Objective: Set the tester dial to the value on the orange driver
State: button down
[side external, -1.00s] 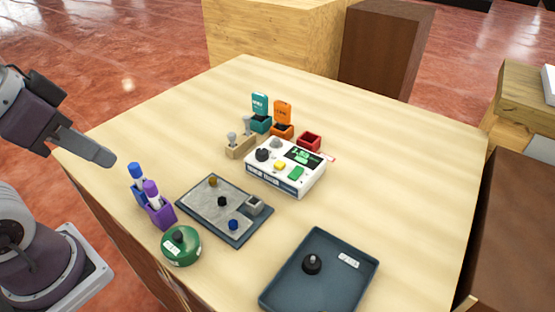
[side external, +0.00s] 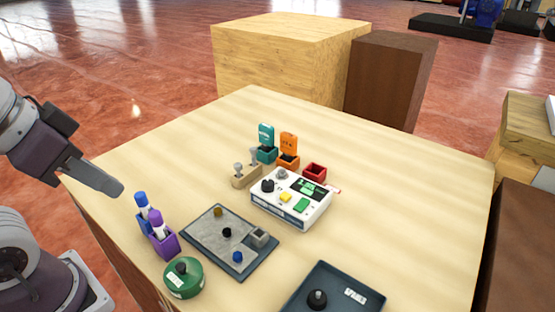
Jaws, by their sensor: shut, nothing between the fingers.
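The white tester (side external: 291,200) stands on the table. It has a black dial (side external: 268,186), a grey knob, a yellow button, a green button and a small green-lit screen (side external: 307,187). The orange driver (side external: 288,142) stands upright in an orange holder behind the tester; the marking on it is too small to read. My gripper (side external: 117,190) is shut and empty at the left, over the table's left edge and well away from the tester. The dial's setting cannot be read.
A teal driver (side external: 265,135) stands beside the orange one, with a red box (side external: 314,172) to the right. A beige stand (side external: 246,176), a grey board (side external: 217,250), blue and purple pen holders (side external: 164,243), a green round container (side external: 184,279) and a dark tray (side external: 290,304) are nearby. The table's right side is clear.

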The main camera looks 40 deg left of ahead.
dwell(0.8)
jog(key=c, duration=1.9)
grip_release()
jog(key=o, duration=0.7)
jog(key=w+n, duration=0.1)
jog(key=w, duration=0.1)
jog(key=w+r+g, duration=0.1)
jog(key=w+r+n, duration=0.1)
jog(key=w, duration=0.1)
jog(key=shift+w+d+r+n+g, duration=0.2)
jog(key=shift+w+d+n+g, duration=0.1)
jog(key=shift+d, duration=0.1)
jog(key=shift+o, duration=0.2)
jog(key=n+g+h, duration=0.4)
jog(key=n+g, duration=0.2)
jog(key=n, duration=0.5)
send_over(267, 182)
jog(key=w+a, duration=0.1)
jog(key=a, duration=0.2)
notch_tip(267, 182, down, 10)
jog(key=x, duration=0.6)
jog(key=shift+w+d+f, duration=0.15)
jog(key=shift+w+f, duration=0.05)
jog(key=shift+f, duration=0.45)
grip_shut()
